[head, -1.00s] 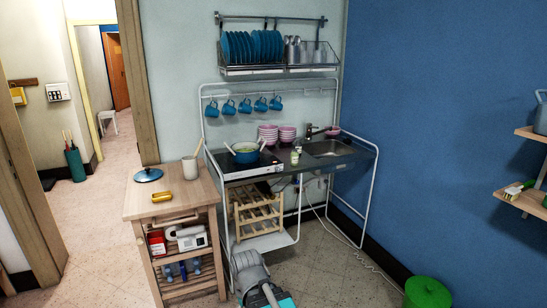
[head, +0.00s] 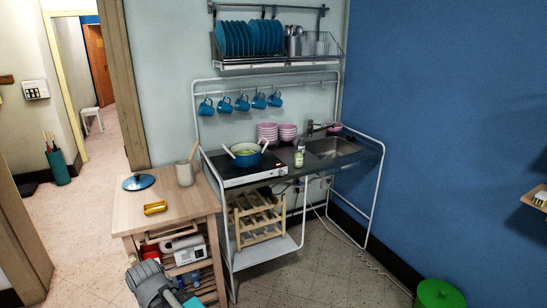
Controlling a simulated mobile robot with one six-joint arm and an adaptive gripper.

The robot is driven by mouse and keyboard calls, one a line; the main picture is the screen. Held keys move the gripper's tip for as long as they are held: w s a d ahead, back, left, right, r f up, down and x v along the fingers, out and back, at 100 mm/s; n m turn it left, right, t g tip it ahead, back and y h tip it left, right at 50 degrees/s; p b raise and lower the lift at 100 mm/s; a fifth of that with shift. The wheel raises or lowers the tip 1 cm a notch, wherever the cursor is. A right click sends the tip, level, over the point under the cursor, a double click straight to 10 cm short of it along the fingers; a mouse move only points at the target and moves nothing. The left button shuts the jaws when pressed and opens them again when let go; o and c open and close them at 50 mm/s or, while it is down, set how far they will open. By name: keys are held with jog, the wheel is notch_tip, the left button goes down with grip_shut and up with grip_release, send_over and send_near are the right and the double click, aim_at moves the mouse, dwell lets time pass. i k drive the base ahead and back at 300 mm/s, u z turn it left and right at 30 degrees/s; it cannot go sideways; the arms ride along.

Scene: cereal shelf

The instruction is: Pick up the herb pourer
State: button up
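A small pale bottle with a green tint, which looks like the herb pourer (head: 299,157), stands upright on the dark countertop (head: 292,172) between the hob and the sink. Its label is too small to read. My gripper (head: 150,282) is at the bottom left of the head view, in front of the wooden cart and well apart from the bottle. Its fingers cannot be made out clearly, so I cannot tell whether it is open or shut.
A blue pot (head: 247,154) with utensils sits on the hob left of the bottle. Pink bowls (head: 288,133) stand behind it, and the sink (head: 330,148) is to the right. The wooden cart (head: 178,205) stands at the left. Floor is clear before the counter's right side.

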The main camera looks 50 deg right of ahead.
aim_at(299, 156)
jog(key=z, duration=0.1)
jog(key=i, duration=1.5)
jog(key=z, duration=1.05)
jog(key=i, duration=0.45)
jog(key=z, duration=0.2)
jog(key=k, duration=0.95)
jog(key=z, duration=0.1)
jog(key=i, duration=0.25)
jog(key=z, duration=0.05)
